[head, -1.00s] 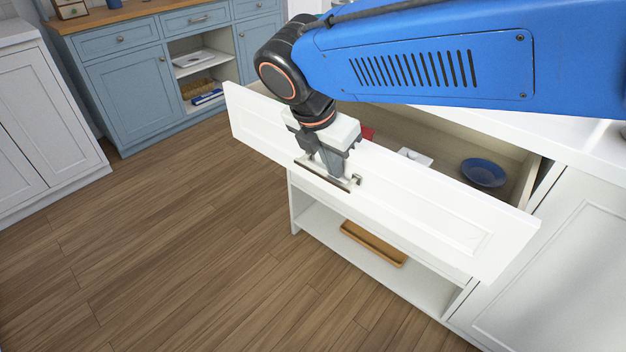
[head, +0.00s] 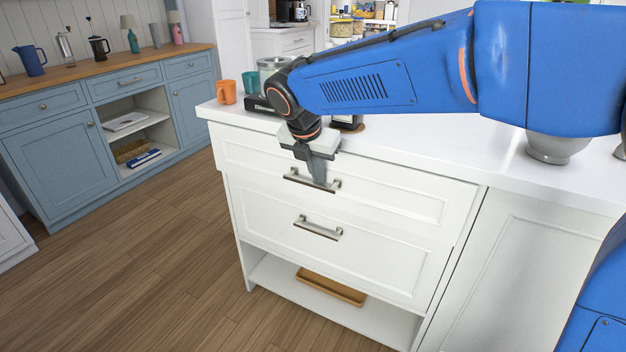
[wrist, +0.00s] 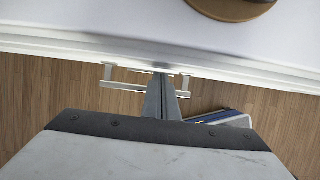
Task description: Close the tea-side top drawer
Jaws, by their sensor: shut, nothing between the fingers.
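The top drawer (head: 400,203) of the white cabinet is in, its front flush or nearly flush under the worktop. Its metal bar handle (head: 311,181) is partly covered by my gripper (head: 318,180). My gripper is shut and empty, pointing down at the handle, with its fingers close to the drawer front. In the wrist view the shut fingers (wrist: 161,88) reach the drawer's top edge, and the handle (wrist: 125,86) shows beside and behind them. Whether the fingers touch the handle or the front is unclear.
The white worktop (head: 440,150) holds an orange mug (head: 226,92), a teal mug (head: 250,82) and a grey bowl (head: 555,147). Below are a lower drawer (head: 380,262) and an open shelf with a wooden tray (head: 331,287). Wood floor is clear at left.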

